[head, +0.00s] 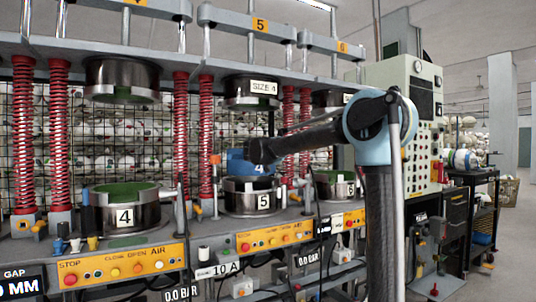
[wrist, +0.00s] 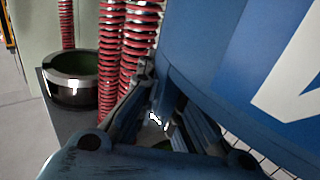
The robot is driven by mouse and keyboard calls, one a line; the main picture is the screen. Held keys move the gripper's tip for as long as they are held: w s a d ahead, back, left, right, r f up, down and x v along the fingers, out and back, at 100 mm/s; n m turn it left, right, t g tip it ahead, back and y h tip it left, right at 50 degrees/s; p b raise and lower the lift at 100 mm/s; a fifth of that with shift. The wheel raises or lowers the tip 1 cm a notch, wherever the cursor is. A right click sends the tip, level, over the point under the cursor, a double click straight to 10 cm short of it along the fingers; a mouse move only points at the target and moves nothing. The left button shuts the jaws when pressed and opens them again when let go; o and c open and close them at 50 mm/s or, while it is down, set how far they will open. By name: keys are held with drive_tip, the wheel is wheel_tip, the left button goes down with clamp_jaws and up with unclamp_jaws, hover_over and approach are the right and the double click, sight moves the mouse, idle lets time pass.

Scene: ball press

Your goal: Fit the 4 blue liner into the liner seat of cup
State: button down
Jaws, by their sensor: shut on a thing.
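The blue liner (head: 236,164), marked with a white 4, is in my gripper (head: 262,151) at the middle press station in the head view. In the wrist view the liner (wrist: 225,55) fills the upper right, and my gripper (wrist: 165,118) is shut on its wall. The liner is directly above or at the mouth of the steel cup marked 5 (head: 238,200); I cannot tell whether they touch. The cup's inside and its seat are hidden. Another steel cup, marked 4 (head: 150,213), stands at the left station with a green inside.
An upper steel ring marked SIZE 4 (head: 236,92) hangs over the middle cup. Red springs (head: 207,140) flank the stations. A third cup (head: 322,189) stands to the right, partly behind my arm. A control panel (head: 120,267) with buttons runs along the front.

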drive_tip(key=shift+s+a, duration=0.1)
idle(0.3)
drive_tip(key=shift+f, duration=0.95)
drive_tip(key=shift+s, duration=0.15)
idle(0.7)
drive_tip(key=shift+f, duration=0.15)
